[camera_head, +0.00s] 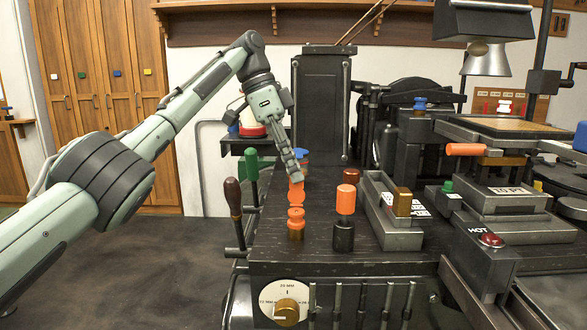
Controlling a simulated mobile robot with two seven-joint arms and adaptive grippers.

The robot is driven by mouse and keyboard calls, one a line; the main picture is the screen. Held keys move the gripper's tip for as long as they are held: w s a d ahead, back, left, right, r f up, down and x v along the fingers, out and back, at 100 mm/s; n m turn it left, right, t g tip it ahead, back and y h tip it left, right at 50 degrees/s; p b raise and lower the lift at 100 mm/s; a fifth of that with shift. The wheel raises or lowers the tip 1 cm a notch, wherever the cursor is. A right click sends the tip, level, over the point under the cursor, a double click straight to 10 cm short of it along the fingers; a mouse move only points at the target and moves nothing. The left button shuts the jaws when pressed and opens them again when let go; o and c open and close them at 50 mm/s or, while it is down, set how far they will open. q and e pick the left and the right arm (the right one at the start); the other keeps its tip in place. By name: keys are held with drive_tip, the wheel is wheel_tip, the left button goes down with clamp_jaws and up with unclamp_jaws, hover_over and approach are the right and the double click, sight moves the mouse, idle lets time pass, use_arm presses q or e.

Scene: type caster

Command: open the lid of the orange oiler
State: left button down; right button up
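The orange oiler (296,218) stands upright near the left edge of the dark machine table, with an orange top and a brass-coloured base. Its round orange lid (297,194) shows above the top, apparently raised and standing on edge. My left gripper (296,177) points down from above, its fingertips right at the upper edge of the lid. The fingers overlap from this side, so I cannot tell whether they are apart or touch the lid. My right gripper is not in view.
An orange-topped black-based tool (345,205) stands to the right of the oiler. A blue-topped piece (300,153) is partly hidden behind my gripper. Dark red and green handles (233,198) rise at the table's left edge. A metal tray (392,215) lies further right.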

use_arm(q)
drive_tip(key=c, duration=2.2)
unclamp_jaws()
drive_tip(key=shift+f, duration=0.2)
drive_tip(key=o, duration=0.4)
drive_tip(key=shift+r, duration=0.1)
drive_tip(key=shift+s, duration=0.1)
